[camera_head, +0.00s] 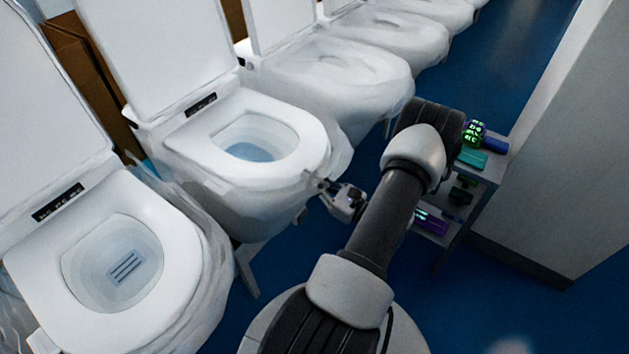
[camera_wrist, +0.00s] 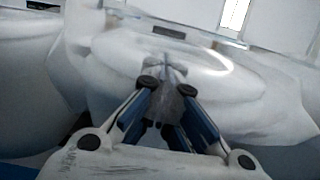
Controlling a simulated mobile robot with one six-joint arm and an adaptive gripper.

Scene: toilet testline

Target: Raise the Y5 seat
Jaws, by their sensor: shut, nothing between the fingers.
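No Y5 label is readable, so I cannot tell from markings which toilet it is. The toilet nearest my gripper has its white seat (camera_head: 307,150) lying down on the bowl and its lid (camera_head: 168,45) standing up. My gripper (camera_head: 314,182) is at the front right rim of this toilet, close to the seat's edge. In the wrist view my gripper (camera_wrist: 165,84) has its fingers together and empty, in front of the white seat (camera_wrist: 225,75). Whether the fingertips touch the rim is unclear.
Another toilet (camera_head: 185,235) with lid up stands at the near left. Plastic-wrapped toilets (camera_head: 325,75) continue the row behind. A small shelf cart (camera_head: 490,170) with tools stands right of my arm, beside a grey wall panel (camera_head: 560,150). Blue floor (camera_head: 540,70) is open at the back.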

